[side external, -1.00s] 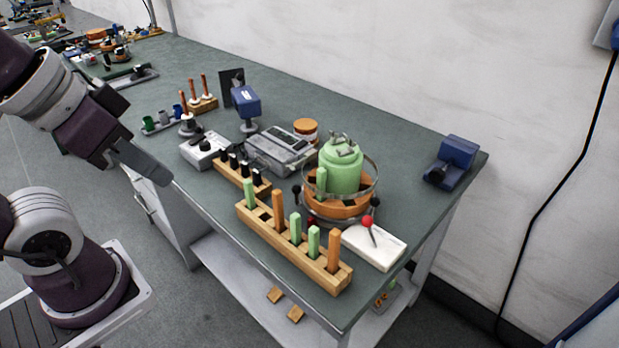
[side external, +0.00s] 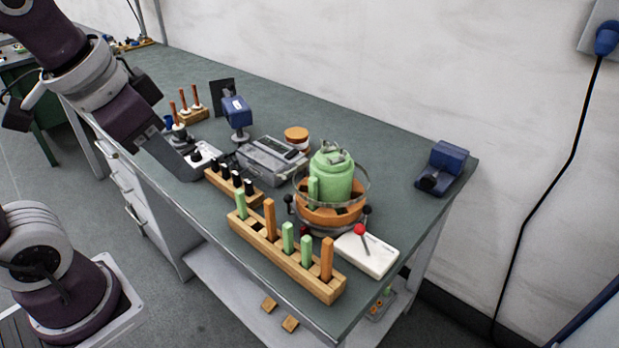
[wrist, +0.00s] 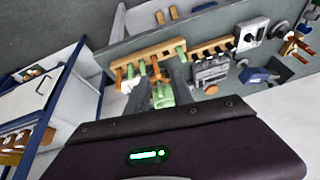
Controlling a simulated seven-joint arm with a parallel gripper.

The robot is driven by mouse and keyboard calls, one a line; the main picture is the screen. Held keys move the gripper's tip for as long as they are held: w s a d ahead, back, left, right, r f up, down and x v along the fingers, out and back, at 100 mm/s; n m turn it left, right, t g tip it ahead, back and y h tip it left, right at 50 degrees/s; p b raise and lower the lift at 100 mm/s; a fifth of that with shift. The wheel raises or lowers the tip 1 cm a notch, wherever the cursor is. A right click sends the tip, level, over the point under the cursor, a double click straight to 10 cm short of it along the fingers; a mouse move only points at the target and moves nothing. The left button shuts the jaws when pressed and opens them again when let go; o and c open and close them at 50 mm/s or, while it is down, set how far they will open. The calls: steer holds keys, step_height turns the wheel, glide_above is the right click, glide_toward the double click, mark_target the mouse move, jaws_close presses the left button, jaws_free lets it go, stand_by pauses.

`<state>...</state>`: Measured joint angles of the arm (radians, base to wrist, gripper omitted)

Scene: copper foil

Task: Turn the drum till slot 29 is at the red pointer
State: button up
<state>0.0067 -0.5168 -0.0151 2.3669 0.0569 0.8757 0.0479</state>
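The drum (side external: 328,214) is an orange slotted body with a pale green top (side external: 331,172) and a clear ring around it. It stands near the table's right end. One green bar stands upright at its left side. A small dark red part (side external: 305,230) shows low at its front; I cannot tell whether it is the red pointer. Slot numbers are too small to read. My gripper (side external: 190,172) is above the table's front edge, left of the drum and apart from it. In the wrist view my gripper (wrist: 160,72) has its fingers apart, the green top partly visible between them.
A wooden rack (side external: 285,262) with green and orange bars stands in front of the drum. A white box (side external: 372,255) with a red-balled stick (side external: 360,231) is right of it. A grey case (side external: 270,160) stands behind left. A blue device (side external: 446,165) is at the far right.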

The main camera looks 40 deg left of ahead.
steer(key=w+f+m+g, duration=0.2)
steer(key=w+f, duration=0.2)
steer(key=w, duration=0.7)
steer(key=m+g+y, duration=0.1)
steer(key=m+g, duration=0.1)
steer(key=m, duration=0.1)
glide_above(289, 195)
steer(key=d, duration=0.1)
step_height(289, 195, down, 11)
steer(key=shift+m, duration=0.3)
steer(key=f, duration=0.4)
steer(key=a+f, duration=0.1)
steer(key=f, duration=0.1)
steer(key=shift+f, duration=0.4)
steer(key=shift+a+f, duration=0.1)
steer(key=shift+f, duration=0.3)
steer(key=shift+c, duration=0.2)
jaws_close()
steer(key=shift+r, duration=0.1)
